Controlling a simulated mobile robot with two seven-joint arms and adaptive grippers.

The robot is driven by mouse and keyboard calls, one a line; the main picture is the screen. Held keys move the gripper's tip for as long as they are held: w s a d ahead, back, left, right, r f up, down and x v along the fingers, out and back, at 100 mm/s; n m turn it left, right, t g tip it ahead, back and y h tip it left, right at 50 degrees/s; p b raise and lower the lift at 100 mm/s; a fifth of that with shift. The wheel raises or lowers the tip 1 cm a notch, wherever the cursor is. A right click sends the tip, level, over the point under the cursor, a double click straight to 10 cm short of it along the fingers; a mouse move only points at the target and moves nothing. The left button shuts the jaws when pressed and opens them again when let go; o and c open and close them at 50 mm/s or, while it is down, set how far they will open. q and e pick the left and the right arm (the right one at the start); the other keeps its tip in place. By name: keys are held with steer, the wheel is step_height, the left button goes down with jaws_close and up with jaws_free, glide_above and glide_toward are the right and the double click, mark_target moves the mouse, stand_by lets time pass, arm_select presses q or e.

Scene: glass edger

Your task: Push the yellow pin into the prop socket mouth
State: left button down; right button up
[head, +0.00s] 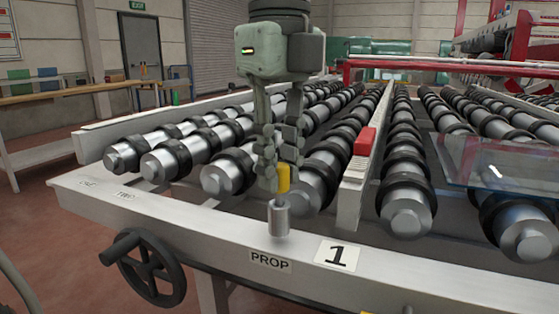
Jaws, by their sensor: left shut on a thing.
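My left gripper (279,176) hangs down over the front rail of the roller table, its fingers shut on the yellow pin (284,179). The pin is short and upright, partly hidden by the fingers. Just below it the grey metal prop socket (279,218) stands on the rail, behind a "PROP" label. The pin's lower end appears close above the socket mouth, slightly right of its middle in the picture. I cannot tell whether they touch. My right gripper is not in view.
Black-ringed steel rollers (404,190) lie behind the rail. A red block (365,141) sits on the middle divider, and a glass sheet (500,172) lies at right. A black handwheel (150,268) is below the rail at left.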

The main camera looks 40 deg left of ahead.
arm_select(q)
steer(key=shift+f+b, duration=0.8)
steer(key=shift+f, duration=0.2)
steer(key=c, duration=1.3)
jaws_free()
step_height(320, 180, up, 12)
